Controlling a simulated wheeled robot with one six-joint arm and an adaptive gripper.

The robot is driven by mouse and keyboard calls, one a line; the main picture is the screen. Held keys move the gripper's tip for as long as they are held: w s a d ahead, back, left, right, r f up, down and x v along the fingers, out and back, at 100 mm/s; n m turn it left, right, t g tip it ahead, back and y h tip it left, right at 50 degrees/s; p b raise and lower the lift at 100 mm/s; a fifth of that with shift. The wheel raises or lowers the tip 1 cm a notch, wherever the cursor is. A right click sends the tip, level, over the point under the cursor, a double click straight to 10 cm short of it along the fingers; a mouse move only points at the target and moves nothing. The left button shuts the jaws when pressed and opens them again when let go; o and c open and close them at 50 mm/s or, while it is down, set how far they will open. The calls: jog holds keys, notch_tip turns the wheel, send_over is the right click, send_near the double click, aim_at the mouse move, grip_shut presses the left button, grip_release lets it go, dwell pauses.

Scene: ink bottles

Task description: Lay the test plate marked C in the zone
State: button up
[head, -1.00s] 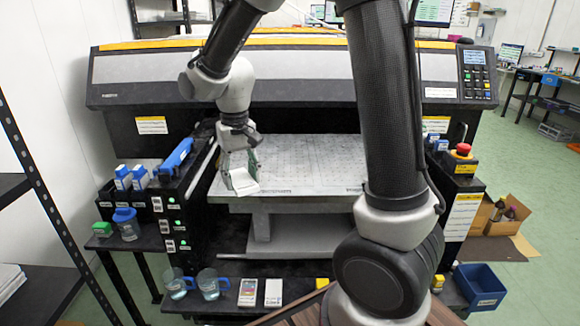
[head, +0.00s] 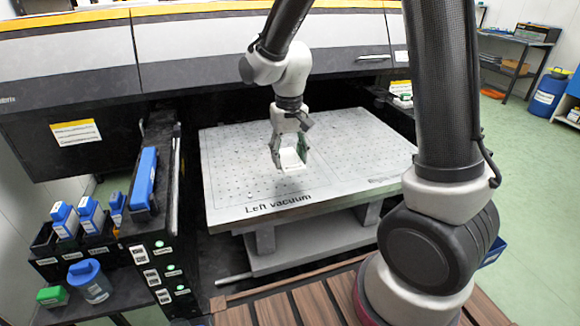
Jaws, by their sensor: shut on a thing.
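My gripper (head: 289,160) is shut on a small white plate (head: 291,160), held between its two fingers. The plate is over the left part of a perforated grey bed (head: 235,150) whose front edge reads "Left vacuum". Whether the plate touches the bed, and any letter on it, I cannot tell. A second printed label, partly behind my arm, is at the bed's right front. Faint outlines mark areas on the bed.
Blue-and-white bottles (head: 64,220) and a long blue box (head: 144,180) stand on the black rack at left. A blue-lidded jug (head: 90,281) and a green item (head: 52,296) sit below. The printer body (head: 240,45) spans behind the bed.

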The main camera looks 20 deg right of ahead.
aim_at(290, 178)
jog(key=shift+w+d+f, duration=0.1)
jog(key=shift+f, duration=2.3)
jog(key=shift+f, duration=0.15)
jog(key=o, duration=1.1)
jog(key=shift+c, duration=0.2)
